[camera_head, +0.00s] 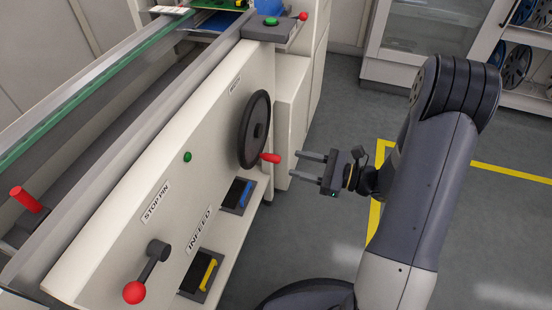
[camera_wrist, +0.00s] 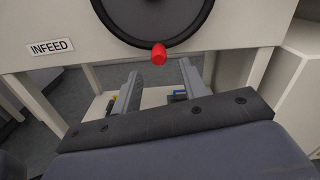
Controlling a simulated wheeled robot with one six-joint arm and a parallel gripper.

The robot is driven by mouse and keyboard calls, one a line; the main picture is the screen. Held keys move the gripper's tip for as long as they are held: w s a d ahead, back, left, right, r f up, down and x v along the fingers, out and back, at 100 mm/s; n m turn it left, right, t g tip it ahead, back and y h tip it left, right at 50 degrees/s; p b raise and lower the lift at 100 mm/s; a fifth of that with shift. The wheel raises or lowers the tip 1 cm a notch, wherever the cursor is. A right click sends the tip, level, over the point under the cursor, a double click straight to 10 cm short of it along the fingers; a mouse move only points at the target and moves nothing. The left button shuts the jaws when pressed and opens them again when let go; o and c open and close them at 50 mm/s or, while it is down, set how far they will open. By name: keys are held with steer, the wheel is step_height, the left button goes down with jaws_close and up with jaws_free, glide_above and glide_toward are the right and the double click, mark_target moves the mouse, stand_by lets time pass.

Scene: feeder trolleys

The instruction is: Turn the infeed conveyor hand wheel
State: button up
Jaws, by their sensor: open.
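The hand wheel (camera_head: 255,130) is a black disc on the conveyor's cream side panel. Its red handle (camera_head: 270,158) sticks out from the wheel's lower edge. In the wrist view the wheel (camera_wrist: 156,42) fills the top middle, with the red handle (camera_wrist: 159,54) at its bottom. My gripper (camera_head: 308,165) is open and empty, to the right of the handle and apart from it, pointing at the panel. In the wrist view my gripper's two fingers (camera_wrist: 165,95) stand on either side below the handle, with nothing between them.
A STOP PIN lever with a red ball (camera_head: 134,292) juts from the panel at lower left. A blue pedal (camera_head: 239,193) and a yellow pedal (camera_head: 202,272) sit low under it. A box with a green button (camera_head: 271,21) stands above.

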mark_target(274, 156)
steer(key=b+x, duration=0.1)
steer(key=x, duration=0.6)
steer(key=shift+a, duration=0.3)
steer(key=shift+c, duration=0.4)
jaws_close()
